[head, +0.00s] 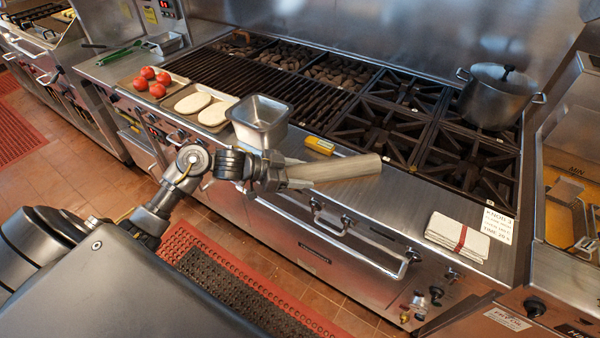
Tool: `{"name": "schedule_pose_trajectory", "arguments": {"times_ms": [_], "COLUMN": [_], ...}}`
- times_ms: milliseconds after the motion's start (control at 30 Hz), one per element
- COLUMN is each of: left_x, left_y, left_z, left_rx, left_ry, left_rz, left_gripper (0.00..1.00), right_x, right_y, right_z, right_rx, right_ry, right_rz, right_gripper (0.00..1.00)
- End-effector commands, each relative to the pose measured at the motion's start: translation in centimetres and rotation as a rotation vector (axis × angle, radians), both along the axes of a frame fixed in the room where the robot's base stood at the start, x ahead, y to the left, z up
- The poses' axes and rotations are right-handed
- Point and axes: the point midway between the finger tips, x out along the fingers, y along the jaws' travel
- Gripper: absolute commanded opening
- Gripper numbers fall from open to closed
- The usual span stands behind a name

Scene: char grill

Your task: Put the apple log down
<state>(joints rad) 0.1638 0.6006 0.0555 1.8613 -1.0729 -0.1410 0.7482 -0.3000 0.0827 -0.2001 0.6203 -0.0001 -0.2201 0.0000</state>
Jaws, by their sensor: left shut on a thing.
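The apple log (338,168) is a pale tan, smooth cylinder in the head view. My left gripper (277,172) is shut on its left end. The log points to the right, roughly level, in front of the steel front ledge of the grill. I cannot tell its exact height or whether it touches the ledge. The fingers hide the log's left end. My right gripper is not in view.
A steel pan (260,118) stands just behind my left gripper. A yellow-handled tool (320,145) lies behind the log. Tomatoes (148,73) and flatbreads (193,102) sit on trays at left. A folded towel (458,236) and a sign (497,224) are at right. The ledge between log and towel is clear.

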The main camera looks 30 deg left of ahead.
Motion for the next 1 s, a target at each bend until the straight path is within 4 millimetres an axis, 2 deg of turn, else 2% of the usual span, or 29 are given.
{"name": "schedule_pose_trajectory", "arguments": {"times_ms": [33, 200, 567, 1000], "left_x": [0.0, 0.0, -0.2, -5.4], "left_y": [0.0, 0.0, 0.3, 6.1], "left_z": [-0.2, -0.1, 0.3, 3.2], "left_rx": [0.000, 0.000, 0.001, 0.005], "left_ry": [0.002, 0.001, 0.000, 0.002], "left_rz": [-0.001, 0.000, 0.001, 0.001], "left_gripper": [0.57, 0.78, 0.78, 0.78], "right_x": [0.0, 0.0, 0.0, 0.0], "right_y": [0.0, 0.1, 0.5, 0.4], "right_z": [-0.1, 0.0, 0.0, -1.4], "right_rx": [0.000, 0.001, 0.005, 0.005], "right_ry": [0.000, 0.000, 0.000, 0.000], "right_rz": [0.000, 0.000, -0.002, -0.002], "right_gripper": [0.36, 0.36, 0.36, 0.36]}}
